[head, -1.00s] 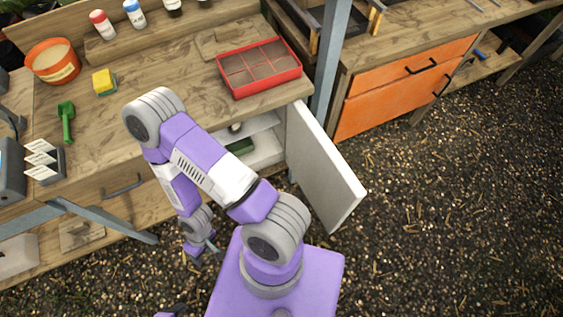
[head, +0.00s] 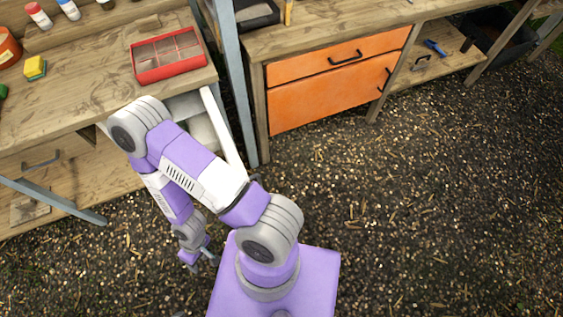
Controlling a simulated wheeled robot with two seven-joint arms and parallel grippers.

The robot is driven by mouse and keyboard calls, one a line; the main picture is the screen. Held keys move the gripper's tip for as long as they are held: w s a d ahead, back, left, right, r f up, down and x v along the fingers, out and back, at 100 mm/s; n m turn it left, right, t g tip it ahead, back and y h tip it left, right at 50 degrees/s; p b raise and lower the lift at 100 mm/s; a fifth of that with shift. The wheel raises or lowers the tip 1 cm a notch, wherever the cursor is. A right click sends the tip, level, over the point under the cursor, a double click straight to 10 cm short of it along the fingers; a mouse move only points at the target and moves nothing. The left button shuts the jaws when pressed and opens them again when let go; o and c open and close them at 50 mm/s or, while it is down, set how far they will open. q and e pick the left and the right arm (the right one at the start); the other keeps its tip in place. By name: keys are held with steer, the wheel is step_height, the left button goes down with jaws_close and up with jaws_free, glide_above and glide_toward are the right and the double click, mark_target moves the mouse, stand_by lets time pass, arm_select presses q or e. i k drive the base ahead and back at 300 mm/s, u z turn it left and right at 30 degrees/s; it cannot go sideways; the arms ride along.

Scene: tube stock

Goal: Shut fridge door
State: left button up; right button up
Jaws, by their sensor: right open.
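The white fridge door (head: 224,132) stands open below the workbench, to the right of the fridge opening. It shows as a narrow slanted panel, partly hidden behind my right arm. Pale fridge interior (head: 184,105) shows beside it; most of the interior is hidden by the arm. My right gripper (head: 203,261) is open and empty, low over the ground in front of the bench. It is apart from the door, nearer to me and below it in the picture. My left gripper is out of view.
A red compartment tray (head: 168,70) sits on the bench above the fridge. A blue-grey post (head: 238,100) stands right of the door. An orange drawer cabinet (head: 330,95) is further right. Open gravel ground (head: 420,220) lies in front and right.

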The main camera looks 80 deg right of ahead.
mark_target(230, 150)
steer(key=k, duration=1.15)
steer(key=z, duration=1)
steer(key=k, duration=0.3)
steer(key=z, duration=0.45)
steer(key=i, duration=0.7)
steer(key=u, duration=0.75)
